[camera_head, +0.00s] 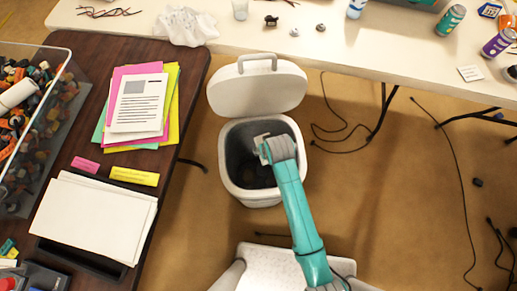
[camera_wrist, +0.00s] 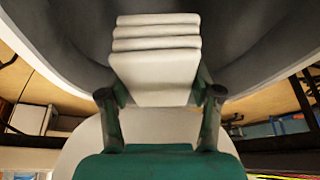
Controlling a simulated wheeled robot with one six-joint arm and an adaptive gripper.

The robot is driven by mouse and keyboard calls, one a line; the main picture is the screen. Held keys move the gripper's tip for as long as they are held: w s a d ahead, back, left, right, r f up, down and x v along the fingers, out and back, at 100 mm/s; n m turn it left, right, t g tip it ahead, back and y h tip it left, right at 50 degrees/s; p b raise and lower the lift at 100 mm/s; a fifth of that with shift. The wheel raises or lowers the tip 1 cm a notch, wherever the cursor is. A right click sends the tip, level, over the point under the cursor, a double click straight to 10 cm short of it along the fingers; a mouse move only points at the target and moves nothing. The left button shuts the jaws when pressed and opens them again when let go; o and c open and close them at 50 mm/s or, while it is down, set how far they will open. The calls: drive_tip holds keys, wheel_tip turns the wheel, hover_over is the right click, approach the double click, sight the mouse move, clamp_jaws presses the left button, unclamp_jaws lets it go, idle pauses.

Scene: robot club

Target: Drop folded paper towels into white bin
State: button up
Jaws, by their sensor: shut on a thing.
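The white bin (camera_head: 224,152) stands open on the floor, with its lid (camera_head: 257,90) tipped back and a dark grey inside. My gripper (camera_head: 264,149) is over the bin's mouth, within the rim as seen from above. It is shut on the folded paper towels (camera_wrist: 155,70), a white layered stack. In the wrist view, the fingers of my gripper (camera_wrist: 160,98) press on both sides of the stack, and its far end points into the grey inside of the bin (camera_wrist: 65,35). In the head view, my gripper and arm hide part of the bin's inside.
A dark wooden table (camera_head: 190,85) at the left bears papers and a clear box of parts (camera_head: 60,75). A long white table (camera_head: 330,40) runs behind the bin, with a crumpled white cloth (camera_head: 185,26) and cans. Black cables (camera_head: 345,140) lie on the floor to the right.

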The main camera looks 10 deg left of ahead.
drive_tip(key=o, duration=1.3)
drive_tip(key=shift+r, duration=0.1)
drive_tip(key=v, duration=1.2)
